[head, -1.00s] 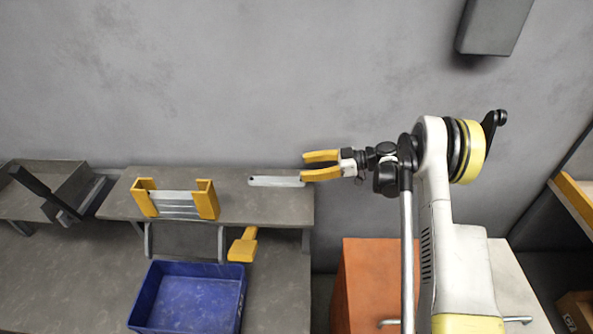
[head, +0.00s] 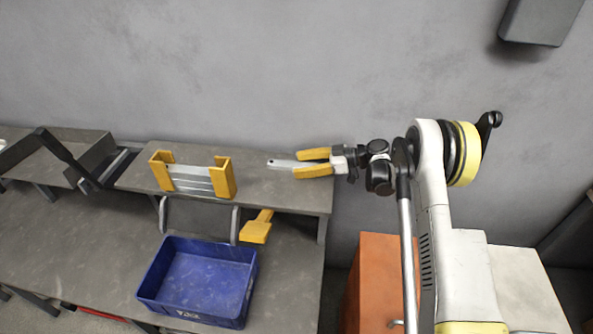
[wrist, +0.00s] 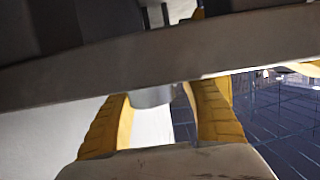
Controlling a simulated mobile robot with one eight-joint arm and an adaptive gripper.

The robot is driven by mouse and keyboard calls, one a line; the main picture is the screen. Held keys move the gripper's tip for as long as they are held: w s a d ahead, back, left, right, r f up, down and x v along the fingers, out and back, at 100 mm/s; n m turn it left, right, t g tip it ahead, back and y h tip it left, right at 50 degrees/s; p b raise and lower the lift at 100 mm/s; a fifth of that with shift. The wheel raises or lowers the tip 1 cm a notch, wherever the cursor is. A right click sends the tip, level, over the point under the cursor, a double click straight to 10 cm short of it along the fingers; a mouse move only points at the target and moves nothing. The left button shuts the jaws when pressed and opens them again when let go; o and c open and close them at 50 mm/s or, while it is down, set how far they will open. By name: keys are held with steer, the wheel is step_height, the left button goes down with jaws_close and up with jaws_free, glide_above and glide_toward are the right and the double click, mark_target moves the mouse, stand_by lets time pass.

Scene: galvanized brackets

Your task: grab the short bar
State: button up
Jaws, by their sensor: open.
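The short bar (head: 280,163) is a flat, pale silver strip lying on the raised grey shelf, near its right end. My gripper (head: 298,163) has yellow fingers and is open, pointing left. In the head view its fingertips lie on either side of the bar's right part, and the bar's left end sticks out past them. I cannot tell whether the fingers touch the bar or hover over it. In the wrist view, both yellow fingers (wrist: 160,115) show apart, with a bright pale strip between them; much of that view is blocked by a broad grey-brown band.
A yellow holder (head: 226,180) with several silver bars (head: 192,178) stands left on the shelf. A dark bracket-like object (head: 65,150) is at far left. The grey wall is close behind.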

jaws_close()
steer(key=shift+r, duration=0.1)
stand_by(0.3)
